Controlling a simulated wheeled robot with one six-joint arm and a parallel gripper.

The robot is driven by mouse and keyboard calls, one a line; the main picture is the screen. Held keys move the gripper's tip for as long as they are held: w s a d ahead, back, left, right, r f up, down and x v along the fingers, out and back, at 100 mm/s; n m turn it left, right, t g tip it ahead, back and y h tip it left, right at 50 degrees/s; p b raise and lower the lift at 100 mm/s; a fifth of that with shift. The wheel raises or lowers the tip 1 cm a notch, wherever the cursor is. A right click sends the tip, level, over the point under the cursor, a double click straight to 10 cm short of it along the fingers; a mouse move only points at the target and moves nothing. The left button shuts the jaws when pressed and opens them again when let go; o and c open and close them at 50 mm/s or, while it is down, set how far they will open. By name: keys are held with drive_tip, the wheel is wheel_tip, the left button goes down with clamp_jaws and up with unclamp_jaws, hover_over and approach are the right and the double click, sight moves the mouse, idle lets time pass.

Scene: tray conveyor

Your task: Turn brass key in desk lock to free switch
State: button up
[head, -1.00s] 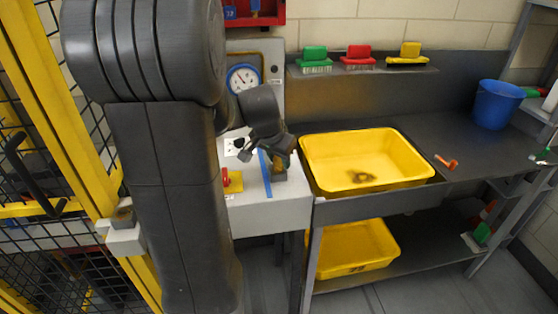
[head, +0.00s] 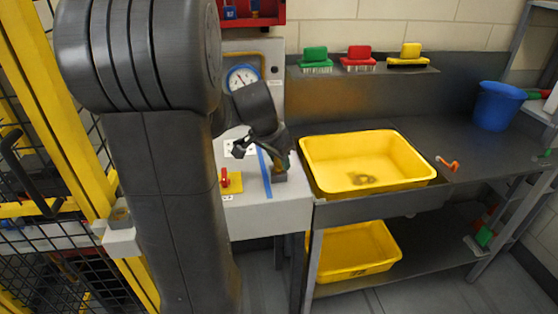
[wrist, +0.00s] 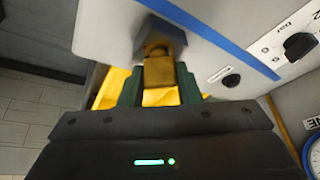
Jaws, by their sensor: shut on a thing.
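The brass key (wrist: 162,72) sits at the front of the grey desk lock (wrist: 152,38) in the wrist view. My gripper (wrist: 160,92) is shut on the key, with a dark green finger on each side of it. In the head view my gripper (head: 275,150) is over the lock block (head: 279,178) at the right of the white desk top. How far the key is turned is hard to tell. The red switch (head: 225,177) stands on a yellow plate (head: 235,187) left of a blue stripe.
A yellow tub (head: 315,175) sits in the bench right of the desk, with another yellow tub (head: 345,262) below. A gauge (head: 243,78) is on the panel behind. Yellow fencing (head: 65,110) stands at left.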

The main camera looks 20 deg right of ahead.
drive_tip(key=shift+m+g+b, duration=0.5)
drive_tip(key=shift+m+b, duration=0.5)
drive_tip(key=shift+m, duration=0.4)
drive_tip(key=shift+m+h, duration=0.3)
drive_tip(key=shift+m, duration=0.2)
drive_tip(key=shift+m+g+b, duration=0.4)
drive_tip(key=shift+m+b, duration=0.05)
drive_tip(key=shift+m, duration=0.25)
drive_tip(key=shift+m+g+b, duration=0.3)
drive_tip(key=shift+m+g, duration=0.3)
drive_tip(key=shift+m, duration=0.9)
drive_tip(key=o, duration=1.2)
drive_tip(key=shift+c, duration=0.2)
drive_tip(key=shift+r, duration=0.1)
drive_tip(key=v, duration=1.3)
drive_tip(key=shift+r, duration=0.35)
